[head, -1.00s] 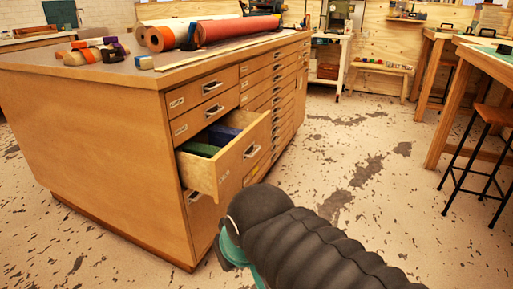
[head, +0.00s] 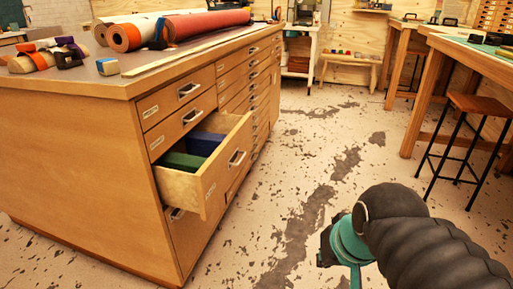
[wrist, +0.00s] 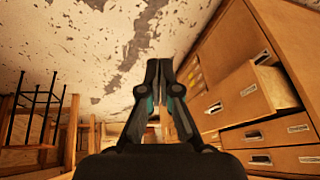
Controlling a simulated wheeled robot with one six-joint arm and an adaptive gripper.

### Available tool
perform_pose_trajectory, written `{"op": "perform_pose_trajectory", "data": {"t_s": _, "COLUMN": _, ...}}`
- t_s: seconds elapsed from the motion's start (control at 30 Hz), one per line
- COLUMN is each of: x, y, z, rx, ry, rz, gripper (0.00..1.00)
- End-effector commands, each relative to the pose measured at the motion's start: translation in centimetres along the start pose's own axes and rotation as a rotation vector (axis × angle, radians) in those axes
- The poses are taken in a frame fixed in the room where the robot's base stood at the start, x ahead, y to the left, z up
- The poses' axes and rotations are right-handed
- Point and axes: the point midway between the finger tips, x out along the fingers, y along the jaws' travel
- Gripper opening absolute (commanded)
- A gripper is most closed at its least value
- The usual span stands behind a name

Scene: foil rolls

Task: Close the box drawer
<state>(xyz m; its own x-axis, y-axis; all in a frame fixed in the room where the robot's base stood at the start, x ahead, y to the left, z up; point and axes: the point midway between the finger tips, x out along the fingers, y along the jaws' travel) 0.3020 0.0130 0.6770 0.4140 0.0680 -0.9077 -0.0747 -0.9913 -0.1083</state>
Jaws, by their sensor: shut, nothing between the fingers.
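The box drawer (head: 226,166) is pulled out of the wooden cabinet (head: 80,165), below two shut drawers. A green box and a blue box (head: 205,143) lie in it. The drawer also shows pulled out at the right of the wrist view (wrist: 262,97). My gripper (wrist: 158,64) is shut and empty in the wrist view, its fingertips together and apart from the drawer. In the head view my wrist (head: 350,242) is over the floor, to the right of and nearer than the drawer, with a clear gap; the fingertips are mostly hidden there.
Foil rolls (head: 180,26) and several small coloured things lie on the cabinet top. A stool (head: 478,108) and a workbench (head: 433,85) stand at the right. The floor (head: 285,190) between cabinet and workbench is clear.

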Motion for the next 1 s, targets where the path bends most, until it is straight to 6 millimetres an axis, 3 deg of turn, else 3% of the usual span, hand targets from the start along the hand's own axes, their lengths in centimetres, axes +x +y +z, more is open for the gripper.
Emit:
{"op": "perform_pose_trajectory", "data": {"t_s": 0.27, "x": 3.1, "y": -5.3, "z": -3.1, "rx": 0.493, "ry": -0.305, "rz": -0.240, "gripper": 0.00}}
{"op": "perform_pose_trajectory", "data": {"t_s": 0.47, "x": 4.9, "y": -8.9, "z": -7.8, "rx": 0.876, "ry": -0.547, "rz": -0.427, "gripper": 0.00}}
{"op": "perform_pose_trajectory", "data": {"t_s": 0.6, "x": 6.2, "y": -10.5, "z": -12.2, "rx": 1.127, "ry": -0.721, "rz": -0.562, "gripper": 0.00}}
{"op": "perform_pose_trajectory", "data": {"t_s": 0.77, "x": 8.0, "y": -10.9, "z": -17.9, "rx": 1.395, "ry": -0.920, "rz": -0.725, "gripper": 0.00}}
{"op": "perform_pose_trajectory", "data": {"t_s": 1.0, "x": 10.5, "y": -9.1, "z": -25.2, "rx": 1.672, "ry": -1.154, "rz": -0.945, "gripper": 0.00}}
